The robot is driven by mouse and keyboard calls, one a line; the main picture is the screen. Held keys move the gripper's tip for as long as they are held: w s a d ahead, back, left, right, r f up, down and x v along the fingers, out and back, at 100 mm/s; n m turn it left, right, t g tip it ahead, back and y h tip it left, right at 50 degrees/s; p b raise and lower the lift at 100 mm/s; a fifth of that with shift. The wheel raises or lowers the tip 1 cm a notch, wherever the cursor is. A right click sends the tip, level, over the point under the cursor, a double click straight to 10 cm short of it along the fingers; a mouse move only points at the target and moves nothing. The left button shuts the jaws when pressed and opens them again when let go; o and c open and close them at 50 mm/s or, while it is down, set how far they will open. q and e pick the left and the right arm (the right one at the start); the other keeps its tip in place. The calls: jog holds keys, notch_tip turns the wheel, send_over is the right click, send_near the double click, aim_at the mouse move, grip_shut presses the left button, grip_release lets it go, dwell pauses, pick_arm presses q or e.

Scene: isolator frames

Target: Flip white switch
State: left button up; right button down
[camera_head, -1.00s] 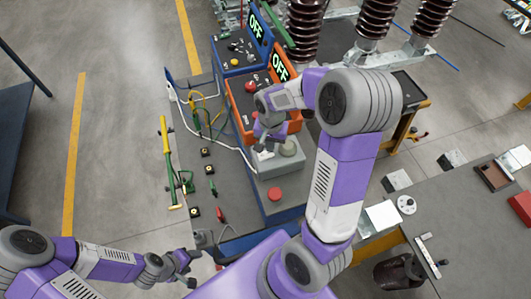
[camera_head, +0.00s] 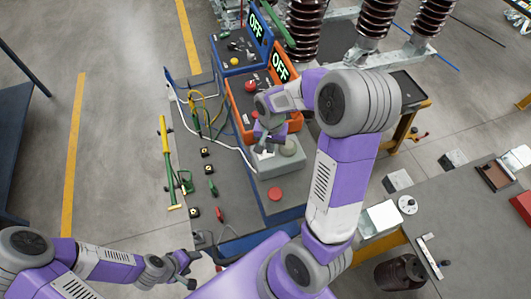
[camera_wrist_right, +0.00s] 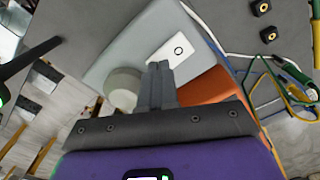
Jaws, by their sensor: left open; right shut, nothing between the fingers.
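The white switch (camera_wrist_right: 172,50) is a white rectangular plate with a dark ring mark, on top of a grey box (camera_wrist_right: 125,48) in the right wrist view. In the head view the switch (camera_head: 263,155) shows partly under my right gripper (camera_head: 264,147). The right gripper (camera_wrist_right: 160,67) is shut and empty, its fingertips close to the switch's near edge. I cannot tell whether they touch it. My left gripper (camera_head: 190,269) is open and empty, low at the left, away from the box.
A grey table (camera_head: 455,225) stands at the right.

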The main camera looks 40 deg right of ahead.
jog(key=shift+f+b, duration=0.3)
jog(key=shift+f, duration=0.1)
jog(key=shift+r, duration=0.15)
notch_tip(320, 180, up, 7)
jog(key=p, duration=0.5)
jog(key=shift+p, duration=0.35)
dwell(0.4)
